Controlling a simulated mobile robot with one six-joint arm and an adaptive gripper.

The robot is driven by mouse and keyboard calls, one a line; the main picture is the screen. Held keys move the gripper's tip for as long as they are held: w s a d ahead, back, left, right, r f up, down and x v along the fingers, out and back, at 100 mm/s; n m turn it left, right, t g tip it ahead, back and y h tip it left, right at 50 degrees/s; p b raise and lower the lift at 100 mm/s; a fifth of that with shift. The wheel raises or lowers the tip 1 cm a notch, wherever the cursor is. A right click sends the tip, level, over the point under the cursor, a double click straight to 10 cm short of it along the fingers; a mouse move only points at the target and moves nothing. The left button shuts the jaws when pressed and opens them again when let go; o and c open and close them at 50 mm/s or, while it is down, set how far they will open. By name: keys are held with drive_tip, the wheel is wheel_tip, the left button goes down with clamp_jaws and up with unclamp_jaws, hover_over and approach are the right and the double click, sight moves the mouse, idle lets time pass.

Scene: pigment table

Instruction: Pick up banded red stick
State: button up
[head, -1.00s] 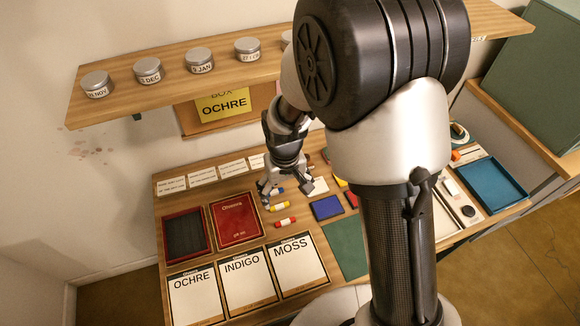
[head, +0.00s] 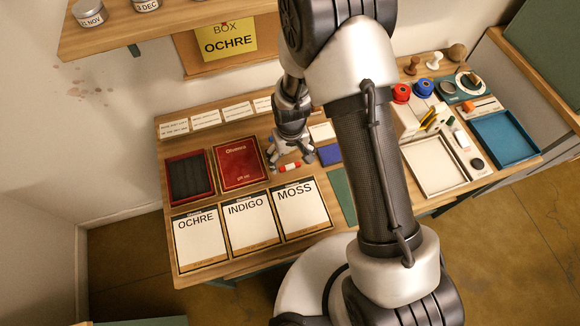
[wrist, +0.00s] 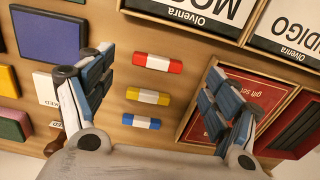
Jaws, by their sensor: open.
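The banded red stick (head: 290,167) lies on the table in the head view, red at both ends with a white band. It also shows in the wrist view (wrist: 157,63), between and beyond the fingertips. My gripper (head: 287,156) is open and empty above the table, close to the stick; its two fingers show in the wrist view (wrist: 158,72). In the wrist view a yellow banded stick (wrist: 148,96) and a blue banded stick (wrist: 141,121) lie in a row with the red one. In the head view my gripper hides these two.
A red gift set box (head: 238,165) and a dark open tray (head: 188,178) lie left of the stick. Cards marked OCHRE (head: 200,237), INDIGO (head: 249,222) and MOSS (head: 299,208) lie in front. A blue block (head: 329,154) is to the right.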

sight(290, 167)
drive_tip(key=f, duration=0.2)
drive_tip(key=f+b, duration=0.1)
drive_tip(key=f, duration=0.1)
drive_tip(key=shift+w+f, duration=0.2)
drive_tip(key=shift+f, duration=0.15)
drive_tip(key=c, duration=0.9)
drive_tip(key=shift+r, duration=0.15)
